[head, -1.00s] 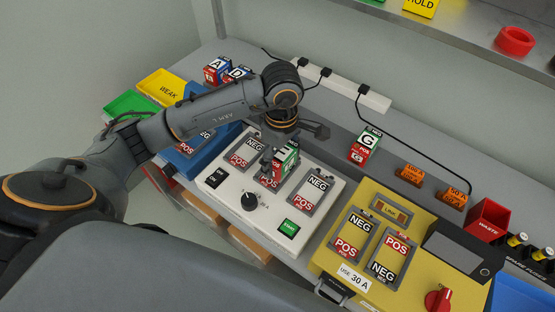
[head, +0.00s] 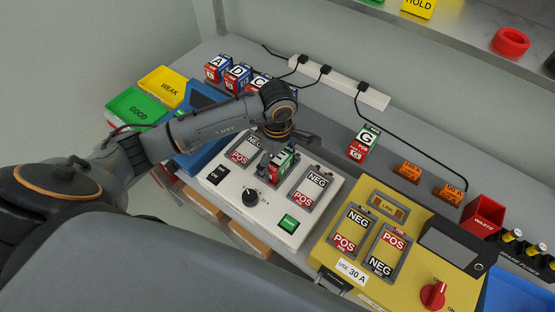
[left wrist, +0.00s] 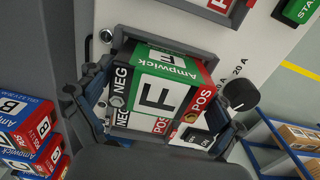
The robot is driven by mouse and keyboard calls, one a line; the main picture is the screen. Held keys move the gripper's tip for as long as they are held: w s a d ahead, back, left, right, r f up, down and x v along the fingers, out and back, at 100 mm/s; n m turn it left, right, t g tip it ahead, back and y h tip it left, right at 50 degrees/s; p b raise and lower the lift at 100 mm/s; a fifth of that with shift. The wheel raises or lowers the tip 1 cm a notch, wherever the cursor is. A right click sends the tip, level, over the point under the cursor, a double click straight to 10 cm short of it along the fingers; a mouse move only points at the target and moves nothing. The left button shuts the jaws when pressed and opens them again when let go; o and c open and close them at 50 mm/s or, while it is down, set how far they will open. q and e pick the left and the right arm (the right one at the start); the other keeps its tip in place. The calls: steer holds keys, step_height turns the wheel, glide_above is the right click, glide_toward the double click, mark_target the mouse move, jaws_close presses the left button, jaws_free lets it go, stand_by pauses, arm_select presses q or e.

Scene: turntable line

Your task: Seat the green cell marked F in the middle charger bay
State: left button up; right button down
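The green cell marked F (left wrist: 160,95) is upright between the fingers of my left gripper (left wrist: 160,110). Its black NEG end is at the left and its red POS end at the right in the left wrist view. In the head view the green cell (head: 284,161) is at the middle bay of the white charger (head: 262,215), with my left gripper (head: 274,162) shut on it. The outer two bays, left (head: 243,151) and right (head: 312,190), are empty. My right gripper is not in view.
Another green cell, G (head: 364,143), stands behind the charger. A yellow tester (head: 330,254) is close on the right. Green (head: 133,110) and yellow (head: 165,85) trays lie left.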

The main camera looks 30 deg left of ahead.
arm_select(q)
steer(key=shift+r, duration=0.1)
steer(key=shift+r, duration=0.5)
step_height(320, 180, up, 10)
steer(key=shift+f+b, duration=0.15)
steer(key=shift+b, duration=1.1)
steer(key=shift+r, duration=0.75)
